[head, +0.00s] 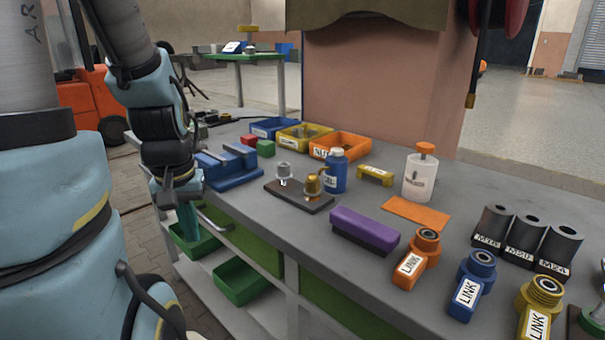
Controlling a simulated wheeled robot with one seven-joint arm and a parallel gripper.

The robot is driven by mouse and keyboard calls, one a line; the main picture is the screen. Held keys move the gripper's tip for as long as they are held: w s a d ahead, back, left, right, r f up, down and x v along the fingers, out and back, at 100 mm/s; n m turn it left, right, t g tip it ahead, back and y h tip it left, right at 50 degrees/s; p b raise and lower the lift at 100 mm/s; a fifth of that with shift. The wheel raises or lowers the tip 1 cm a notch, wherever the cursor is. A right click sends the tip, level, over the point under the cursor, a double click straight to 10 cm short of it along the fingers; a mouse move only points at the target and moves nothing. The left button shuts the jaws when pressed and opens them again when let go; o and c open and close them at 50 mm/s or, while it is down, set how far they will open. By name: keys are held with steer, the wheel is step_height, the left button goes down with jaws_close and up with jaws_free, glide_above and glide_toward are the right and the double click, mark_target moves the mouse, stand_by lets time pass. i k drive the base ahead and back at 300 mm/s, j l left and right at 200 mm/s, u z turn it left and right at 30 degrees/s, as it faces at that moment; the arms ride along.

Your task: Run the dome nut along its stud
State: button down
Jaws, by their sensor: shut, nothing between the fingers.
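A dark base plate (301,201) lies on the grey bench and carries two upright fittings. One is a brass-coloured domed piece (312,185) at the near end, which looks like the dome nut. The other is a silver piece (284,171) with a small white label below it. Any stud under the brass piece is too small to make out. My gripper (189,222) hangs down at the bench's left edge, shut and empty. It is well left of the plate and apart from both fittings.
A blue vice-like fixture (228,168) stands between my arm and the plate. A blue bottle (336,171) stands close behind the brass piece. A purple block (365,230) lies to its right. Labelled bins (339,147) line the back. Green trays (240,281) sit below.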

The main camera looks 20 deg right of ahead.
mark_target(312, 183)
steer(key=z, duration=0.8)
